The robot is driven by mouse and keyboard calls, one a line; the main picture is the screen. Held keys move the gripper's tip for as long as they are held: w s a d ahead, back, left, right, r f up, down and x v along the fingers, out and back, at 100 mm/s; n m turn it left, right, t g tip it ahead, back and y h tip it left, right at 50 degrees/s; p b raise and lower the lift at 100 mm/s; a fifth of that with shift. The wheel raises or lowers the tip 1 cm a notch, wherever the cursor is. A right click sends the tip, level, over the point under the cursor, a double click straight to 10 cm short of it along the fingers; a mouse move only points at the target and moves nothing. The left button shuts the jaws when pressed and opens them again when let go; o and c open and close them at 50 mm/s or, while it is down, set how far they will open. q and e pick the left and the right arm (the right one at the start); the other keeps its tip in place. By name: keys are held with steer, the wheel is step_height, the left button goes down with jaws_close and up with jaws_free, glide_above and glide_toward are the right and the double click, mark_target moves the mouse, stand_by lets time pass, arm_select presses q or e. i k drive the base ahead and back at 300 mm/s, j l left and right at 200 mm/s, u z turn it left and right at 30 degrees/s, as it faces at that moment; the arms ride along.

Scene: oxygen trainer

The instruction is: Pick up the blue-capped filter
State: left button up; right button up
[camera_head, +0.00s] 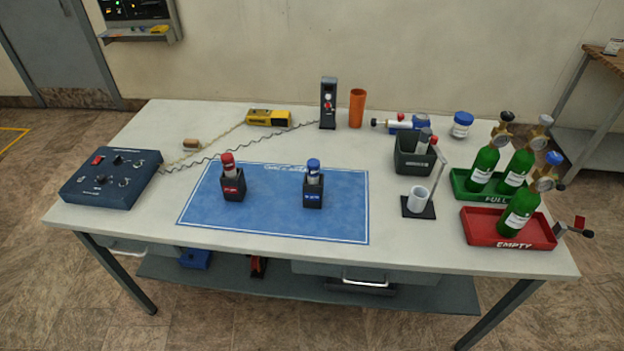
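The blue-capped filter (313,170) stands upright in a small dark holder (313,195) with a blue label, on the right half of the blue mat (275,222). Only its blue cap and a short pale upper part show; the rest is hidden in the holder. A red-capped filter (228,165) stands in a similar dark holder (233,187) with a red label, to the left on the mat. Neither of my grippers shows in the head view.
The dark control box (112,178) is at the table's left. The green tray (462,186) and red tray (484,228) hold green bottles at the right. The mat's front is clear.

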mark_target(313, 165)
steer(key=i+j, duration=0.2)
steer(key=i+j+z, duration=0.1)
steer(key=i, duration=0.35)
steer(key=j+z, duration=0.15)
steer(key=j, duration=0.25)
steer(key=k+j+z, duration=0.15)
steer(key=j, duration=0.25)
steer(key=j+z, duration=0.2)
steer(key=j, duration=0.2)
steer(key=k+j+z, duration=0.15)
steer(key=j, duration=0.25)
